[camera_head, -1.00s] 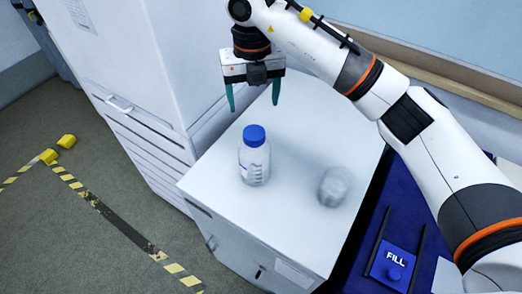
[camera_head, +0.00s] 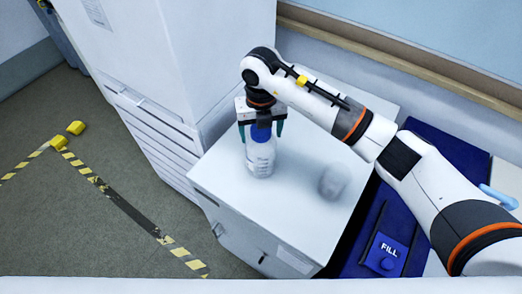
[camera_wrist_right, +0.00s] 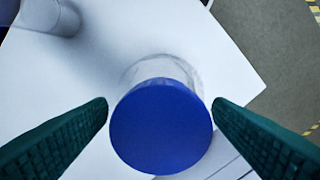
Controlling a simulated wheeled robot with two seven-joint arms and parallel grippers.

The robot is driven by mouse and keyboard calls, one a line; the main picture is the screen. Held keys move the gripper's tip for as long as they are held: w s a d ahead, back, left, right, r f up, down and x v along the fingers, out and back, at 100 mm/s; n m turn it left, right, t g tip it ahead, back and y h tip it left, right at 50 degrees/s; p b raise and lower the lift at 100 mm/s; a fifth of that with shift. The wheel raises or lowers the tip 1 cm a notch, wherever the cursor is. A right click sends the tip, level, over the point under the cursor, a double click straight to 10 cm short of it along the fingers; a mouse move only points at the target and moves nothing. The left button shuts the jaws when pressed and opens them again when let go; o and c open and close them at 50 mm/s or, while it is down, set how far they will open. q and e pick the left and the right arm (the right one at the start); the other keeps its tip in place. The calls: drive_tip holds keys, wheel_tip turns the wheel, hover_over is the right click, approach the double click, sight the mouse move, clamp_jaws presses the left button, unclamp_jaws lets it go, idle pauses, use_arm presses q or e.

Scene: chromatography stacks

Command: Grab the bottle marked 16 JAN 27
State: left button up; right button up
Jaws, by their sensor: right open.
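A clear bottle (camera_head: 260,158) with a blue cap stands upright on the white cabinet top. In the right wrist view its round blue cap (camera_wrist_right: 160,127) fills the lower middle, with the clear shoulder just behind it. No date marking can be read on it. My right gripper (camera_head: 260,133) is open above the bottle, pointing down. Its two green fingers are on either side of the cap, with a gap at each side in the right wrist view. My left gripper is not in view.
A blurry clear container (camera_head: 333,181) stands to the right on the same white cabinet top (camera_head: 300,215). A tall white cabinet (camera_head: 180,60) rises at the left. A blue surface with a FILL block (camera_head: 388,254) lies at the right.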

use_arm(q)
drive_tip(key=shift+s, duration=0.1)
use_arm(e)
drive_tip(key=shift+c, duration=0.4)
drive_tip(key=shift+s, duration=0.1)
clamp_jaws()
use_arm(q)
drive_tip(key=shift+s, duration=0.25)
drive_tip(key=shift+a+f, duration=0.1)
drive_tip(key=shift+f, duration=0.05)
